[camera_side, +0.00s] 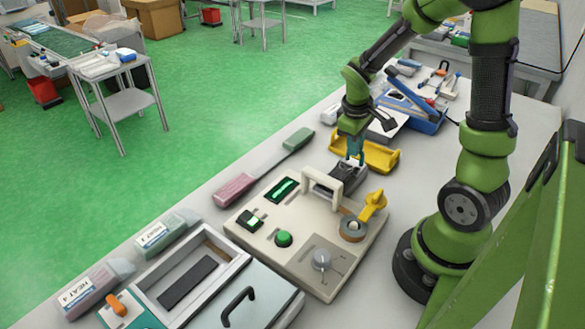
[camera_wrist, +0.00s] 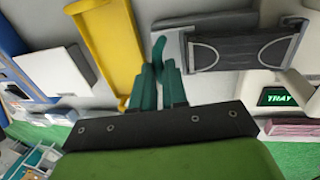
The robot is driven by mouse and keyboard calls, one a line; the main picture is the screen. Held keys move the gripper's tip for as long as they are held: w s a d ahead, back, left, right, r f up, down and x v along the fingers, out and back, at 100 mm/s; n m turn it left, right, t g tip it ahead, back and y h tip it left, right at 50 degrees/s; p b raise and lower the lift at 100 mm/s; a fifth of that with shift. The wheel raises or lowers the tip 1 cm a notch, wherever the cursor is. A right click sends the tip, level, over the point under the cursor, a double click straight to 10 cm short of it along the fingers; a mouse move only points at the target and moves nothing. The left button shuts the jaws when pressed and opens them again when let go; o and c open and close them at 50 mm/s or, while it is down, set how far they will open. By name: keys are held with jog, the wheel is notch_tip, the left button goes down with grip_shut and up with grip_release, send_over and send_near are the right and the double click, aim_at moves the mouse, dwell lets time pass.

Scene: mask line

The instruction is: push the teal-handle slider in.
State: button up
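My gripper (camera_side: 355,148) points down at the back of the beige panel (camera_side: 330,273), just beyond a dark grey slider block (camera_side: 349,177). In the wrist view the slider block (camera_wrist: 240,50) lies to the upper right of my gripper (camera_wrist: 159,72). An upright teal piece (camera_wrist: 159,46), which looks like the slider's handle, stands at the block's left end, at my two teal fingertips. The fingers are close together. I cannot tell whether they touch or grip the teal piece, as its colour merges with theirs.
A yellow tray (camera_side: 378,156) is close behind my gripper, and a blue toolbox (camera_side: 415,112) is farther back. A beige arched handle (camera_side: 322,184), a yellow knob (camera_side: 374,204) and a green button (camera_side: 284,239) are on the panel. A grey lidded box (camera_side: 245,270) is at the front.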

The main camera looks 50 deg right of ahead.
grip_shut()
jog(key=shift+a, duration=0.1)
jog(key=a, duration=0.8)
jog(key=shift+w, duration=0.1)
jog(key=o, duration=0.6)
grip_release()
jog(key=shift+c, duration=0.2)
jog(key=shift+d, duration=0.1)
jog(key=shift+r, duration=0.1)
